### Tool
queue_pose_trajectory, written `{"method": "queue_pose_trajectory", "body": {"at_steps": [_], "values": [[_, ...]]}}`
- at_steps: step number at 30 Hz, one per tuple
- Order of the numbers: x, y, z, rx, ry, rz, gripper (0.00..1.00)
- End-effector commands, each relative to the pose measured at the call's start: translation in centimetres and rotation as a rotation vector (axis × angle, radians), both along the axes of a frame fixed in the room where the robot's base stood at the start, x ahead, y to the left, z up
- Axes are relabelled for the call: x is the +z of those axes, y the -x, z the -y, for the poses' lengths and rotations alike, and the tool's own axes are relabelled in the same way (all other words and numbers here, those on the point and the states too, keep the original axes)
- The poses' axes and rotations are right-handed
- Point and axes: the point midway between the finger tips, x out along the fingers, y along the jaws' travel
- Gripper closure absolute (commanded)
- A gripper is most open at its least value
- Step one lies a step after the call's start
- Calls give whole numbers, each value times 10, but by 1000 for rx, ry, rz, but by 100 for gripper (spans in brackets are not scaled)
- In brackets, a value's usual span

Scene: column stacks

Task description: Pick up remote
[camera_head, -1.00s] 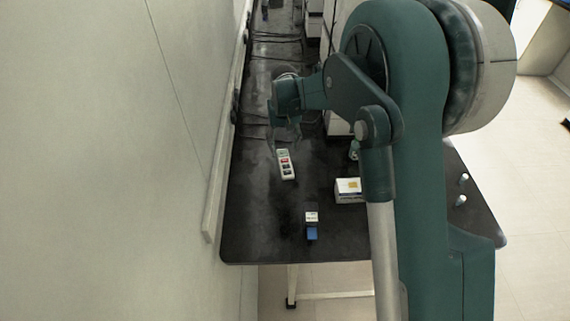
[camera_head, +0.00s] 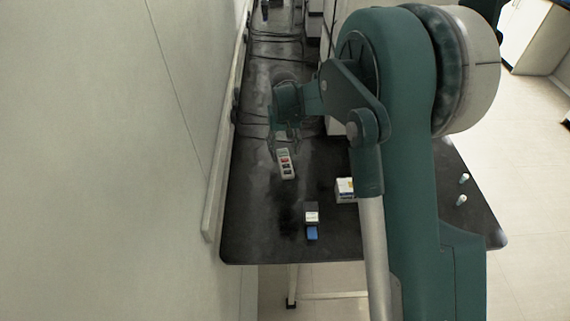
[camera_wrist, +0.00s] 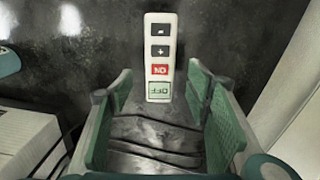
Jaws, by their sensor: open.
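The remote (camera_head: 287,170) is a slim white handset lying on the black table, left of the table's middle in the head view. In the wrist view the remote (camera_wrist: 160,60) shows minus, plus, a red ON and a green OFF button. My gripper (camera_head: 284,148) is at the far end of the remote in the head view. In the wrist view my gripper (camera_wrist: 161,95) is open, with its green pads on either side of the remote's OFF end. Nothing is between the pads but that end, and I cannot tell the height above it.
A small white box (camera_head: 345,190) and a blue-and-white item (camera_head: 311,222) stand on the black table (camera_head: 260,235) nearer the front. Two small white bottles (camera_head: 463,189) are at the right. A wall runs along the left. Dark cables (camera_head: 275,40) lie farther back.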

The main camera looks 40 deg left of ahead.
Motion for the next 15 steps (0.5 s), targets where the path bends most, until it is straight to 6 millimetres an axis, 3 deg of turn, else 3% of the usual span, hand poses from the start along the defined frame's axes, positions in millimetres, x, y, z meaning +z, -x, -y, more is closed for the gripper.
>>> {"method": "queue_pose_trajectory", "body": {"at_steps": [5,15], "values": [[-8,0,-1,0,0,0,51],[-44,-1,-2,0,0,0,51]]}}
